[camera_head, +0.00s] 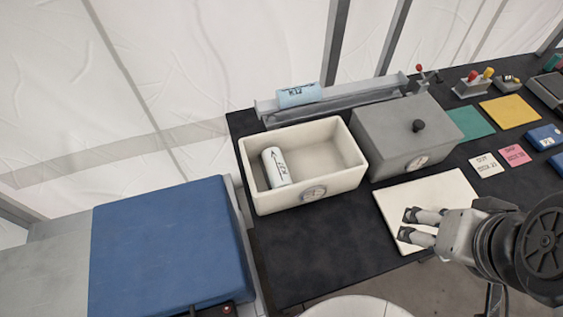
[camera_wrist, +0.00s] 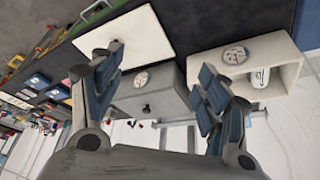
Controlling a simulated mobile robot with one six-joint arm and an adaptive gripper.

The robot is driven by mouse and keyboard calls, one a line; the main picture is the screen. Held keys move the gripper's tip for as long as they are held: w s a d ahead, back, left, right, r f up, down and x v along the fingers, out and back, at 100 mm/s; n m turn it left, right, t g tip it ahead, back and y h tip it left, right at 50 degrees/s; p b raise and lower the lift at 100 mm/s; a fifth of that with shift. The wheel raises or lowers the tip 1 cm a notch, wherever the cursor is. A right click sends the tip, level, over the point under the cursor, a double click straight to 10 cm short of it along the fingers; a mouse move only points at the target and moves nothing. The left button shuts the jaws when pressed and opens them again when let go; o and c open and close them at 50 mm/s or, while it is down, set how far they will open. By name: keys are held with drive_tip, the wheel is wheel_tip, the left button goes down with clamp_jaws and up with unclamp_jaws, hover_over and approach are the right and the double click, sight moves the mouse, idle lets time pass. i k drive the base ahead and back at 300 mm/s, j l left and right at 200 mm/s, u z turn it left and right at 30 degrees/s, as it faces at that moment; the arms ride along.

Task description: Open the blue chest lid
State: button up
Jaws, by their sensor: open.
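The blue chest (camera_head: 165,250) stands at the lower left of the head view, left of the black table. Its flat blue lid is down. A small dark part with a red spot (camera_head: 226,309) shows at its front edge, partly cut off by the frame. My gripper (camera_head: 406,225) is over the white board, well to the right of the chest. Its fingers are spread and hold nothing; they also show apart in the wrist view (camera_wrist: 160,68).
On the black table (camera_head: 285,255) stand a cream bin (camera_head: 335,184) with a white can (camera_head: 275,167) inside, and a grey lidded box (camera_head: 395,150) with a black knob. A white board (camera_head: 455,192) lies below my gripper. A grey rail (camera_head: 345,108) holds a blue can (camera_head: 300,95).

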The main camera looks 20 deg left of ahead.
sight(164, 251)
drive_tip(key=u, duration=0.45)
drive_tip(key=k+u, duration=0.1)
drive_tip(key=u, duration=0.85)
drive_tip(key=k+u, duration=0.1)
drive_tip(key=u, duration=0.4)
drive_tip(key=j+u, duration=0.1)
drive_tip(key=u, duration=0.35)
drive_tip(key=k+j+u, duration=0.1)
drive_tip(key=u, duration=0.4)
